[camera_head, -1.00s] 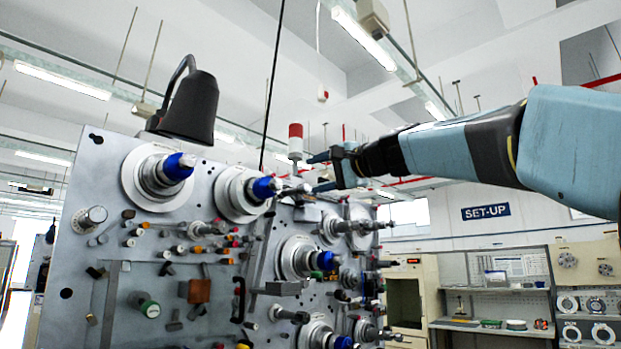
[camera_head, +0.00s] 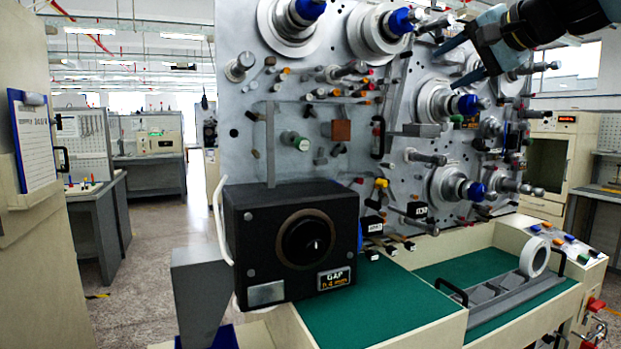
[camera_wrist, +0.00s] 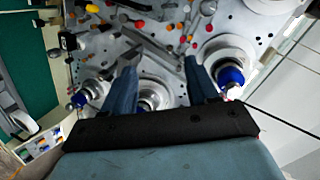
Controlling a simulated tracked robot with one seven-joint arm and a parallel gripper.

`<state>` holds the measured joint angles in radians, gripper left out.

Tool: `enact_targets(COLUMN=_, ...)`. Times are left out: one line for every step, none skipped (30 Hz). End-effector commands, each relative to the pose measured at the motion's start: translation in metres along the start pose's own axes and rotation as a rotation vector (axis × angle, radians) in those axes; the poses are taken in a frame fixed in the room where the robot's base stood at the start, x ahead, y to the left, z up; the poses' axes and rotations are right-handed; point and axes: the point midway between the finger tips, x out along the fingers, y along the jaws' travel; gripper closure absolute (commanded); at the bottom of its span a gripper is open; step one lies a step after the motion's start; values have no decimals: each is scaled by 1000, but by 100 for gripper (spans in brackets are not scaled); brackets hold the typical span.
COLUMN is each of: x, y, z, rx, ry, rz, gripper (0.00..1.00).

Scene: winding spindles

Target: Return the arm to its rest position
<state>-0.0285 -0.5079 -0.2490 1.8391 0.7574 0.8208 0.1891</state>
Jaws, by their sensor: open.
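My gripper (camera_head: 466,58) shows at the upper right of the head view, in front of the upper right part of the grey winding panel (camera_head: 240,165). Its two blue fingers are apart, with nothing between them. In the wrist view the open fingers of my gripper (camera_wrist: 163,85) point at the panel, with a spindle hub (camera_wrist: 150,97) visible beyond the gap. A blue-tipped spindle (camera_wrist: 230,76) lies just to the right of the right finger. In the head view, whether the fingers touch the panel cannot be told.
A black gap-meter box (camera_head: 290,240) stands below the panel at left. A green tray (camera_head: 380,305) and a white ring (camera_head: 534,257) are at the front right. Several blue-tipped spindles (camera_head: 466,104) stick out of the panel. The floor (camera_head: 150,240) at left is open.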

Motion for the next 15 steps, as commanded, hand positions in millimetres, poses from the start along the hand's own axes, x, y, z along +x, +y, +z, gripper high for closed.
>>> enact_targets(x=5, y=20, z=22, rx=-43, ry=-32, rz=52, gripper=41)
enact_targets(x=8, y=33, z=35, rx=-73, ry=-52, rz=85, gripper=41)
enact_targets(x=12, y=49, z=52, rx=-111, ry=-77, rz=127, gripper=41)
enact_targets(x=14, y=62, z=65, rx=-143, ry=-97, rz=159, gripper=41)
enact_targets(x=16, y=74, z=77, rx=-174, ry=-117, rz=191, gripper=41)
enact_targets(x=17, y=92, z=94, rx=-216, ry=-144, rz=233, gripper=41)
enact_targets(x=18, y=104, z=106, rx=-249, ry=-166, rz=264, gripper=41)
enact_targets(x=18, y=118, z=118, rx=-282, ry=-188, rz=295, gripper=41)
enact_targets(x=18, y=135, z=134, rx=-326, ry=-217, rz=336, gripper=41)
enact_targets(x=18, y=148, z=146, rx=-360, ry=-239, rz=367, gripper=41)
enact_targets(x=17, y=162, z=158, rx=-396, ry=-261, rz=398, gripper=41)
enact_targets(x=15, y=180, z=173, rx=-443, ry=-290, rz=438, gripper=41)
enact_targets(x=13, y=193, z=183, rx=-477, ry=-312, rz=468, gripper=41)
enact_targets(x=11, y=206, z=193, rx=-511, ry=-333, rz=496, gripper=41)
enact_targets(x=8, y=222, z=206, rx=-555, ry=-361, rz=531, gripper=41)
